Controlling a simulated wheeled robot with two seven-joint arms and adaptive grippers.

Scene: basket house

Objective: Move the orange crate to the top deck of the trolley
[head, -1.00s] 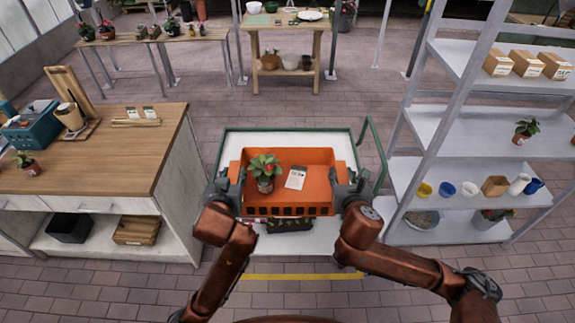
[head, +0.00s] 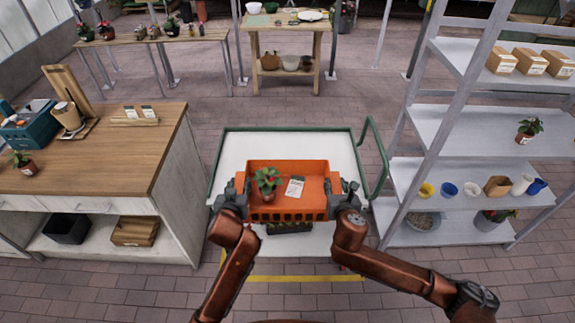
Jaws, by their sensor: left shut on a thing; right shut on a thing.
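The orange crate (head: 318,213) is in the middle of the head view, at the near part of the trolley's white, green-rimmed top deck (head: 285,145). It looks level. It holds a potted plant with red blooms (head: 267,181) and a white card (head: 295,187). My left gripper (head: 240,190) is shut on the crate's left end, and my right gripper (head: 336,189) is shut on its right end. The crate hides the deck's near edge, and I cannot tell whether its underside touches the deck.
The trolley's green handle (head: 375,160) rises on the right, close to my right gripper. A grey shelf rack (head: 445,178) stands right of it. A wooden-topped counter (head: 110,165) stands on the left. The deck behind the crate is bare.

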